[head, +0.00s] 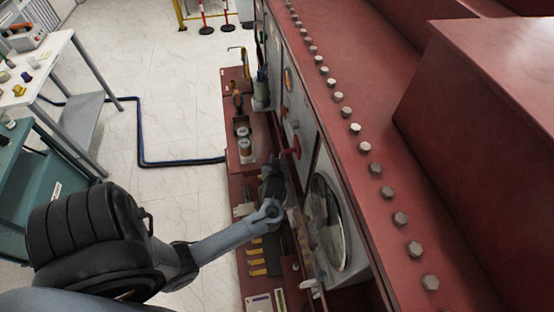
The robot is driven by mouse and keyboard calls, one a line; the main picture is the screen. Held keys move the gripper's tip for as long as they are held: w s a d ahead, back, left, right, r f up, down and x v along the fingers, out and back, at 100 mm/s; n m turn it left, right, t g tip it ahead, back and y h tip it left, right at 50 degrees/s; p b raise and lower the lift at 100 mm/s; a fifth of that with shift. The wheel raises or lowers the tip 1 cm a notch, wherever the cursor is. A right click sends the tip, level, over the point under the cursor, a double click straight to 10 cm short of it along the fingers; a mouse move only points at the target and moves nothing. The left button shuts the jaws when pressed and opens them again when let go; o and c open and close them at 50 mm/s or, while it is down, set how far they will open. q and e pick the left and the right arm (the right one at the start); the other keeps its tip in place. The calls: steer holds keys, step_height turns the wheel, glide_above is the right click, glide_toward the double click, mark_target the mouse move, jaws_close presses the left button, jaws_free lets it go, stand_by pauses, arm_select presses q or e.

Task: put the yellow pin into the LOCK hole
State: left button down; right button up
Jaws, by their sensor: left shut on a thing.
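My left gripper (273,168) points away from me over the dark red ledge, close to the transformer's side panel. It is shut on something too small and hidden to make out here. I cannot pick out the yellow pin or the LOCK hole for certain. A red handle (292,151) sticks out from the panel just right of the gripper; I cannot tell whether they touch. My right gripper is not in view.
The red transformer tank (430,180) with a row of bolts fills the right. A round glass gauge (326,222) sits low on its side. Yellow strips (257,251) and two cylinders (245,146) are on the ledge.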

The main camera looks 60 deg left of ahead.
arm_select(q)
steer(key=shift+f, duration=0.4)
steer(key=c, duration=0.8)
jaws_free()
steer(key=shift+s+d+r, duration=0.1)
steer(key=shift+b+v, duration=0.55)
steer(key=shift+v, duration=4.75)
steer(key=shift+s, duration=0.1)
